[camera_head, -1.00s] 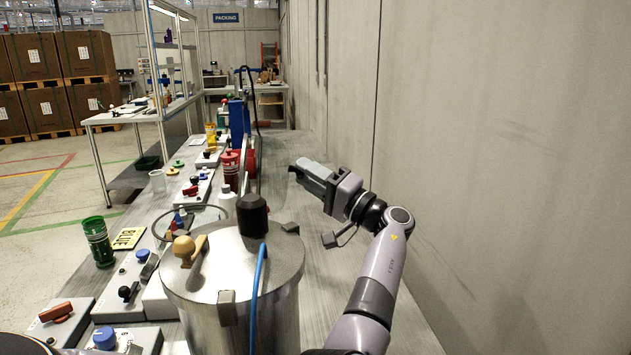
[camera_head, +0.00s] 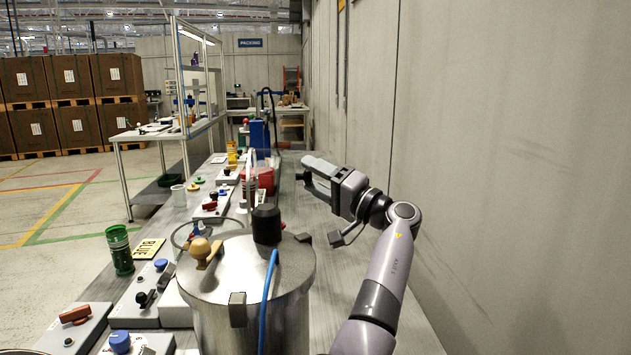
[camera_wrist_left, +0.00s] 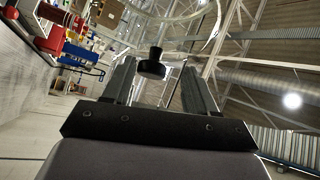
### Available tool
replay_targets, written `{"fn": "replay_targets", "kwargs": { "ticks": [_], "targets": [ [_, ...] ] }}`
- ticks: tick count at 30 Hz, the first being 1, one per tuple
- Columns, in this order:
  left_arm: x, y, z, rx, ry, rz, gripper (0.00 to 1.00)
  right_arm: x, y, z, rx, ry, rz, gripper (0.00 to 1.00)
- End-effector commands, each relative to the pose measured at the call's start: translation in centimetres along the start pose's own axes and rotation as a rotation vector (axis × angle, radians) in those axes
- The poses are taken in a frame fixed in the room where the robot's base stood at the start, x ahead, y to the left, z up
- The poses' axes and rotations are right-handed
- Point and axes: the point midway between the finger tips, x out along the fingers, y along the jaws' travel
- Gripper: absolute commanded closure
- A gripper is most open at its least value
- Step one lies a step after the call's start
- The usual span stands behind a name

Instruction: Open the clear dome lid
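My left gripper (camera_head: 304,177) is to the right of the bench row in the head view, with its fingers apart and empty. In the left wrist view its two fingers (camera_wrist_left: 158,88) stand open on either side of a black knob (camera_wrist_left: 150,66). The knob is ahead of the fingers and appears clear of both. Behind it, faint curved edges of the clear dome lid (camera_wrist_left: 211,38) show. In the head view a faint clear shape (camera_head: 262,160) near the red container may be the dome; its exact tilt cannot be told. My right gripper is not in view.
A steel drum (camera_head: 255,262) with a black cap and blue hose stands in front. Left of it are a clear ring (camera_head: 183,236), a green jar (camera_head: 120,252) and several grey control boxes (camera_head: 143,300). A pale wall (camera_head: 480,170) runs along the right.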

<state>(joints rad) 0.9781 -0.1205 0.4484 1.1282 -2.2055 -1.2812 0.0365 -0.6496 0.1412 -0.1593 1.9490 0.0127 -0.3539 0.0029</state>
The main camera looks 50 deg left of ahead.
Motion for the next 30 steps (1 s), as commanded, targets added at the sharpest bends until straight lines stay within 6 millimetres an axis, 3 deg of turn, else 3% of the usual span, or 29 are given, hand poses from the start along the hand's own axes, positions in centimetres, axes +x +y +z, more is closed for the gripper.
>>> {"fn": "replay_targets", "kwargs": {
  "ticks": [11,22,30],
  "targets": [
    [-0.4,0.3,0.2,0.002,-0.004,0.005,0.41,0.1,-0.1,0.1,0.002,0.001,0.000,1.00],
    [-6.1,0.2,0.0,-0.002,0.001,0.003,0.41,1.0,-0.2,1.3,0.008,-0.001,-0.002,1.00],
    [-7.3,0.1,0.0,0.000,-0.002,0.004,0.41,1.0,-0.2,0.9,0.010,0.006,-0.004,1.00]
  ]
}}
